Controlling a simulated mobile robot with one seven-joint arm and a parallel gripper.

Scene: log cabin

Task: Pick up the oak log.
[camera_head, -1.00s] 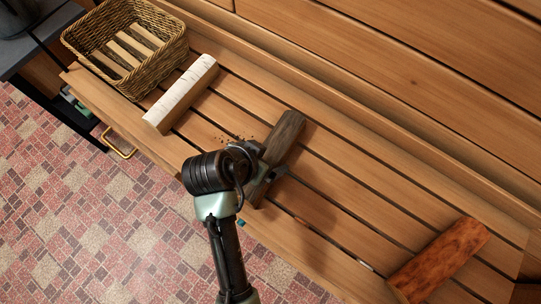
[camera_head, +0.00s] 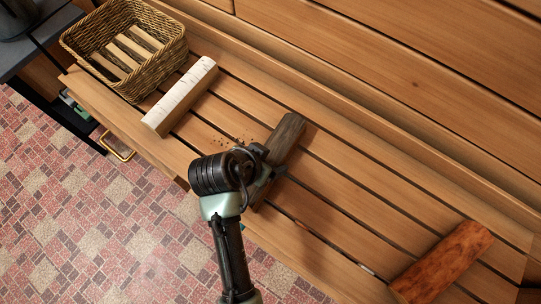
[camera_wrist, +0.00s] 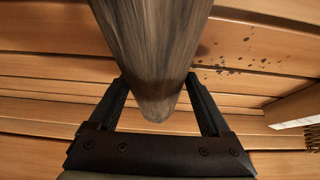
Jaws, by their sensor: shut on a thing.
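A dark grey-brown log (camera_head: 287,137), which looks like the oak log, lies across the slats of the wooden bench. My gripper (camera_head: 268,172) is over its near part, and my wrist hides some of that end. In the wrist view the log (camera_wrist: 155,60) runs between the two fingers of my gripper (camera_wrist: 158,90), one on each side. The gripper is shut on the log. I cannot tell any gap between the log and the bench.
A white-barked log (camera_head: 180,96) lies to the left, and a reddish-brown log (camera_head: 442,263) at the lower right. A wicker basket (camera_head: 165,71) stands at the upper left of the slatted bench (camera_head: 350,200). Dark crumbs lie left of the dark log. The bench back rises behind.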

